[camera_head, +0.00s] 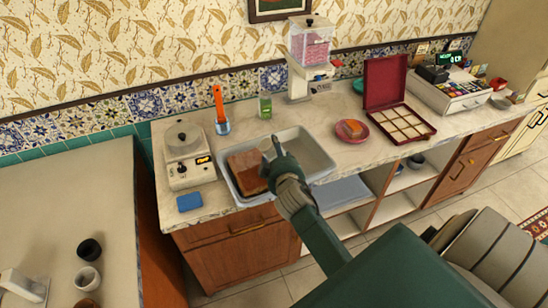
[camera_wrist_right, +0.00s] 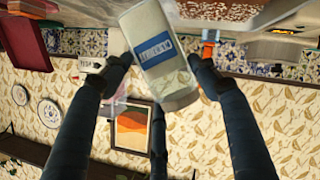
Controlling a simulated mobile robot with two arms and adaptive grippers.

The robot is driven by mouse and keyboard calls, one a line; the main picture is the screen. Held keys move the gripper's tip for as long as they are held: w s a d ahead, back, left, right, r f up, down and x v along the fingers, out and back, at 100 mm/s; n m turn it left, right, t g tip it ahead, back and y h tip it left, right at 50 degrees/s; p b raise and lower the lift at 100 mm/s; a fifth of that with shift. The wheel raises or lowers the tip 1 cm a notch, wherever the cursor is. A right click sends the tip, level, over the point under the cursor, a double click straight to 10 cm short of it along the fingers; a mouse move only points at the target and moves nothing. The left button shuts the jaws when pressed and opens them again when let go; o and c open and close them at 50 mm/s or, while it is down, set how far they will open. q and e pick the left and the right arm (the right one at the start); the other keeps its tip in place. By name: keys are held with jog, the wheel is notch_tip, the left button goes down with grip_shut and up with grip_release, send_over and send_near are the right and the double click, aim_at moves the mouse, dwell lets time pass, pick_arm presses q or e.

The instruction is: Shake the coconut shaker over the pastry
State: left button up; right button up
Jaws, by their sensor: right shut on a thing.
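My right gripper (camera_head: 272,158) is over the metal tray (camera_head: 318,160) on the counter. In the right wrist view the fingers are shut on the coconut shaker (camera_wrist_right: 158,52), a pale container with a blue and white label. The shaker is hard to make out in the head view. The pastry (camera_head: 245,170), a brown slab, lies in the left part of the tray, partly hidden by my gripper. A brown surface (camera_wrist_right: 205,10), likely the pastry, shows at the top of the wrist view. My left gripper is not in view.
A blue sponge (camera_head: 189,202) and a pale appliance (camera_head: 185,172) are left of the tray. A green glass (camera_head: 265,106) and a pink-filled dispenser (camera_head: 311,48) stand behind. A pink plate (camera_head: 344,137) with a brown piece and an open red box (camera_head: 387,83) are to the right.

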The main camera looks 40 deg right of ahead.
jog(key=f+n+h+b, duration=0.1)
jog(key=n+b, duration=0.1)
jog(key=d+n+h+b, duration=0.1)
jog(key=b, duration=0.2)
jog(key=shift+d+f+n, duration=0.1)
jog(key=shift+f+n, duration=0.25)
jog(key=shift+n, duration=0.05)
jog(key=n+t+h+b, duration=0.1)
jog(key=n+b, duration=0.1)
jog(key=n+t+b, duration=0.1)
jog(key=n+b, duration=0.1)
jog(key=n, duration=0.1)
jog(key=f+n+h+b, duration=0.1)
jog(key=n+b, duration=0.2)
jog(key=shift+a+t+h, duration=0.2)
jog(key=shift+t+h, duration=0.1)
jog(key=shift+t, duration=0.1)
jog(key=n, duration=0.2)
jog(key=n+t+b, duration=0.1)
jog(key=shift+a+r, duration=0.25)
jog(key=shift+r, duration=0.1)
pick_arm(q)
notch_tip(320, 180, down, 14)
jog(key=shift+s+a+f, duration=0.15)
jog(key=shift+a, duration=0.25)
pick_arm(e)
jog(key=shift+r, duration=0.1)
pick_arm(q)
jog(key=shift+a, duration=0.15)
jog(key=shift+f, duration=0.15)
